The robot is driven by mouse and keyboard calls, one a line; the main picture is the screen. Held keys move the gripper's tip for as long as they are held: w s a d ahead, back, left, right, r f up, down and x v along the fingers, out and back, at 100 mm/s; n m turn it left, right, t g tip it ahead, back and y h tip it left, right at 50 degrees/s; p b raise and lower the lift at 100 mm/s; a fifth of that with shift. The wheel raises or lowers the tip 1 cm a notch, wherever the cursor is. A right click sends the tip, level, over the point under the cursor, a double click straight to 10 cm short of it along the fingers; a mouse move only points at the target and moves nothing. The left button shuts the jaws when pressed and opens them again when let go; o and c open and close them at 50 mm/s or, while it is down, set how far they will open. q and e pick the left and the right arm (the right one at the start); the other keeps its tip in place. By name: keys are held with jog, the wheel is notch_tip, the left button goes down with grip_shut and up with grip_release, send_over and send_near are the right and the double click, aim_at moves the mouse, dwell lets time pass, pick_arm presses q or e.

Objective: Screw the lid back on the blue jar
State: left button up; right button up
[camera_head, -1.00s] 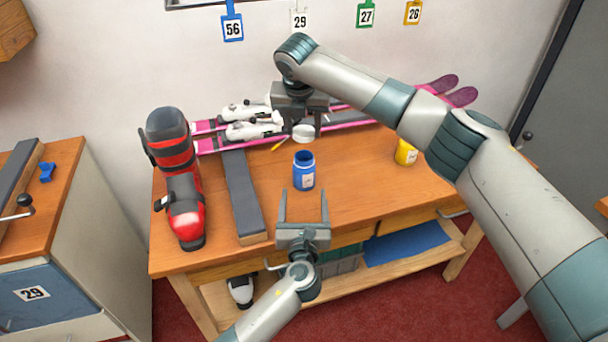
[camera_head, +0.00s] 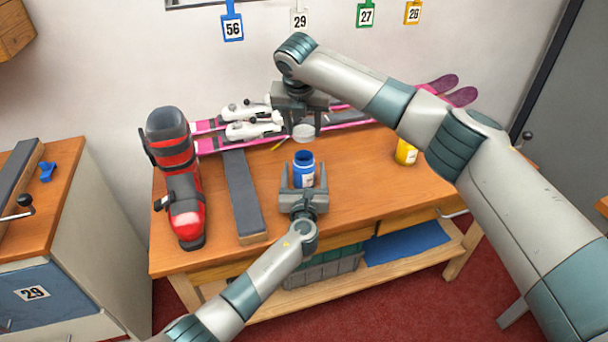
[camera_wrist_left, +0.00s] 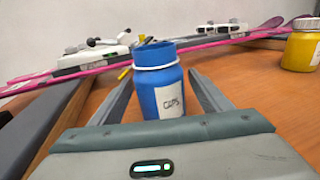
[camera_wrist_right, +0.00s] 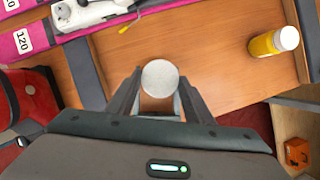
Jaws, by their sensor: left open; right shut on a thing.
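The blue jar (camera_head: 304,170) stands upright and open-topped on the wooden bench. In the left wrist view the blue jar (camera_wrist_left: 160,85) shows a label reading "CAPS" and sits between the fingers. My left gripper (camera_head: 304,174) is open, its fingers on either side of the jar. My right gripper (camera_head: 302,122) is shut on the pale round lid (camera_head: 303,132), held above the bench behind the jar. The lid (camera_wrist_right: 160,78) also shows between the fingertips in the right wrist view.
A yellow jar (camera_head: 405,152) stands to the right. Pink skis (camera_head: 350,118) with bindings lie along the back. A red ski boot (camera_head: 178,180) and a dark padded bar (camera_head: 243,195) are on the left.

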pick_arm(q)
jog(key=shift+c, duration=0.7)
jog(key=c, duration=1.4)
jog(key=shift+c, duration=0.2)
pick_arm(e)
jog(key=shift+f, duration=2.45)
jog(key=shift+f, duration=0.1)
jog(key=shift+f, duration=0.75)
jog(key=shift+f, duration=0.55)
pick_arm(q)
grip_shut()
